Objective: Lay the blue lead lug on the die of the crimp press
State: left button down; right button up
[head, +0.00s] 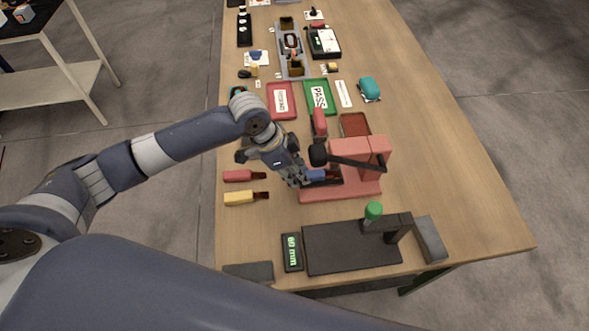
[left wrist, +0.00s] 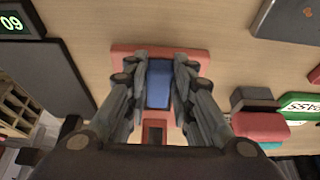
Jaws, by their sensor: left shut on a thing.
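The blue lead lug (head: 317,175) is between the fingers of my left gripper (head: 305,181), at the front left of the salmon-red crimp press (head: 371,149). In the left wrist view the lug (left wrist: 159,84) lies lengthwise between the two fingers of my left gripper (left wrist: 159,82), which are shut on it. The press base (left wrist: 128,57) shows behind it. I cannot tell whether the lug touches the die, which is largely hidden by the gripper and lug. My right gripper is not in view.
A red lug (head: 238,176) and a yellow lug (head: 239,198) lie left of the press. A dark plate fixture with a green knob (head: 373,210) and a "60 mm" display (head: 292,252) stand in front. Red (head: 282,84) and green PASS (head: 333,111) trays lie behind.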

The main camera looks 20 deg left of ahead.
pick_arm(q)
jog(key=shift+w+d, duration=0.2)
jog(key=shift+d, duration=0.3)
jog(key=c, duration=1.3)
grip_release()
jog(key=shift+s+a, duration=0.1)
jog(key=shift+a, duration=0.15)
jog(key=shift+d, duration=0.1)
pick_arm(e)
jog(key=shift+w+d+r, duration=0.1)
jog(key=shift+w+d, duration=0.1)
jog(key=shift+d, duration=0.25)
pick_arm(q)
jog(key=shift+r, duration=0.1)
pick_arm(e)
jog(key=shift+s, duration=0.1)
pick_arm(q)
jog(key=shift+r, duration=0.3)
jog(key=v, duration=1.1)
jog(key=shift+r, duration=0.1)
